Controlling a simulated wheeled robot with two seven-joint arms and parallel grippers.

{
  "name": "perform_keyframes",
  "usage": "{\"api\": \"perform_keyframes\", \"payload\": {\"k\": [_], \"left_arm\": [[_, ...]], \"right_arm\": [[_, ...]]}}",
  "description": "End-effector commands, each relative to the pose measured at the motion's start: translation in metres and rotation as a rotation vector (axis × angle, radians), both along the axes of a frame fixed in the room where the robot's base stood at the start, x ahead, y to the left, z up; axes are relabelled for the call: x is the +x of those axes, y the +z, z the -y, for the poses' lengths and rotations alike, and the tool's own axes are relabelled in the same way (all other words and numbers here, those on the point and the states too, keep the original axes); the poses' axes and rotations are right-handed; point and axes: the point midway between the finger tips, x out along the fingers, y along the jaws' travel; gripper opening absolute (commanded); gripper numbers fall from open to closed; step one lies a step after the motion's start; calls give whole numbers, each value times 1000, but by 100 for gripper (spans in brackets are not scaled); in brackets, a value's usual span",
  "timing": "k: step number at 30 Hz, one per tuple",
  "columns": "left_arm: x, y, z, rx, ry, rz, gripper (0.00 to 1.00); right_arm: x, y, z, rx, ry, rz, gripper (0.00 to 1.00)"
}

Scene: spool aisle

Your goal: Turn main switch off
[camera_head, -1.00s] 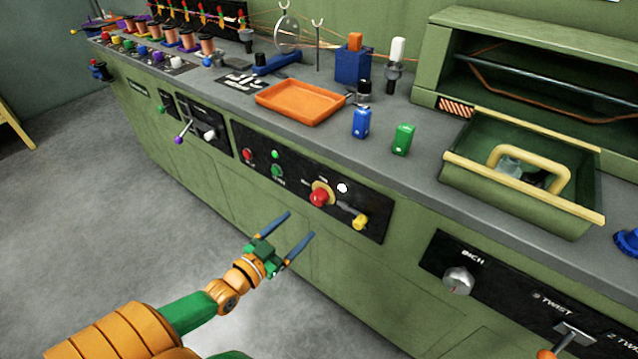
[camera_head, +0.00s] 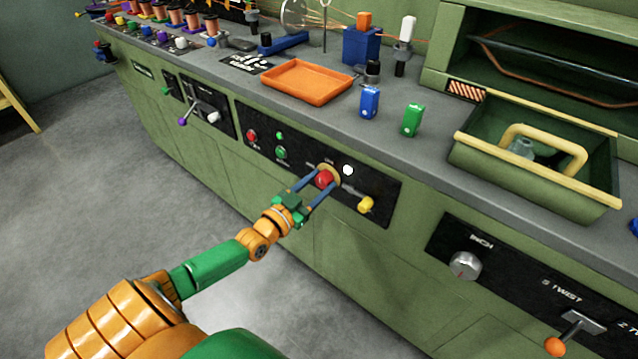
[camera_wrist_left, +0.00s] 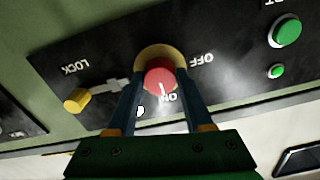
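The main switch is a red knob (camera_head: 324,179) on a yellow round plate (camera_head: 333,171) in the black front panel. In the left wrist view the red knob (camera_wrist_left: 160,80) has a white line toward the ON label (camera_wrist_left: 173,97); the OFF label (camera_wrist_left: 201,60) is to one side. My left gripper (camera_head: 324,181) is open, with one blue finger on each side of the knob. In the wrist view the fingers straddle it; whether they touch it I cannot tell. My right gripper is not in view.
A yellow-ended lock lever (camera_head: 365,204) sits close beside the switch. Red and green buttons (camera_head: 281,153) are on the same panel. An orange tray (camera_head: 306,97), a blue block (camera_head: 370,102) and a green block (camera_head: 412,119) stand on the bench above. The floor in front is clear.

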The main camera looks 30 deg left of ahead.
Motion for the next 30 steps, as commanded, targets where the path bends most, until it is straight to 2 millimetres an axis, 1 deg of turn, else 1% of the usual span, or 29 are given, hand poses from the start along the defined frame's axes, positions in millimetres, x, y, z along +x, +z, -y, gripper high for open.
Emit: {"api": "perform_keyframes", "payload": {"k": [1, 4, 5, 11, 17, 23, 30], "left_arm": [[0, 0, 0, 0, 0, 0, 30], [0, 0, 0, 0, 0, 0, 3], [0, 0, 0, 0, 0, -1, 0], [0, 0, 0, -15, 0, -2, 0], [0, 0, 0, -99, 0, -9, 0], [0, -1, 0, -257, 1, -21, 0], [0, -1, 0, -484, 0, -39, 0]], "right_arm": [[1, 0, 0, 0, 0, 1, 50], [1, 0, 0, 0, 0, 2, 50], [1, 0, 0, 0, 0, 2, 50], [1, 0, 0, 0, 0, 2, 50], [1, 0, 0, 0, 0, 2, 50], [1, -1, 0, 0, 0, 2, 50], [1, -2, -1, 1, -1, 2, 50]]}}
